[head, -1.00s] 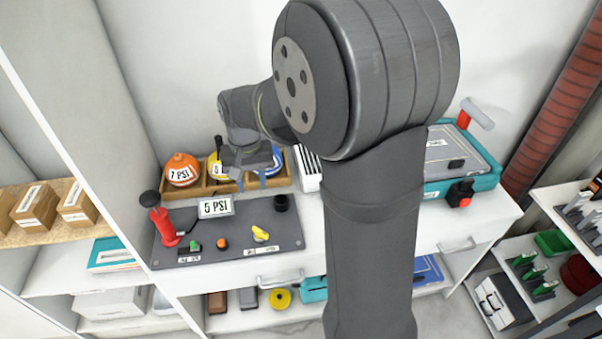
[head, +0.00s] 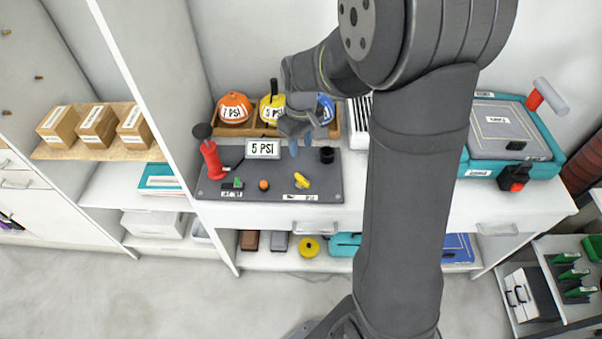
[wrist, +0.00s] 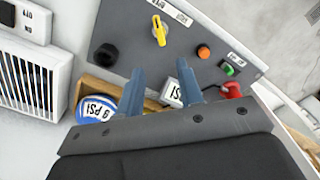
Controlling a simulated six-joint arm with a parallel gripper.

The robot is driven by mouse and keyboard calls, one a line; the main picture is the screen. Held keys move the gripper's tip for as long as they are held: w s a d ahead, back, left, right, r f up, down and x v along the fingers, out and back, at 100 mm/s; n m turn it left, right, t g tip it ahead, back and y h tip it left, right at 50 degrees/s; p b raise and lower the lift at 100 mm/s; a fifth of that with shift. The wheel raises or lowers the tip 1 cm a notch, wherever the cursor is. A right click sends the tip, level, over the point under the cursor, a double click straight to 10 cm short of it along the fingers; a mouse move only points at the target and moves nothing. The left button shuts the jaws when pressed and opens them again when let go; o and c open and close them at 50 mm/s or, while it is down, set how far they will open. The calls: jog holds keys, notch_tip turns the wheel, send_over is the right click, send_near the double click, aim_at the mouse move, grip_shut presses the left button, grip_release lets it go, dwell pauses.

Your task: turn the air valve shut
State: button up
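The valve is probably the yellow lever (head: 302,181) on the dark grey control panel (head: 325,190); it also shows in the wrist view (wrist: 159,31), set at a slant to the panel edges. My gripper (head: 300,150) is above the panel's back edge, between the 5 PSI display (head: 263,149) and a black knob (head: 327,155). In the wrist view my gripper (wrist: 162,78) has its two blue-grey fingers apart, with nothing held; the lever lies beyond the fingertips, not between them. The display (wrist: 172,93) shows partly behind the fingers.
A green button (head: 238,183), an orange button (head: 263,185) and a red-handled pump (head: 211,160) are left of the lever.

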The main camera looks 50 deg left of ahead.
aim_at(301, 177)
notch_tip(301, 177, down, 13)
dwell(0.3)
grip_shut()
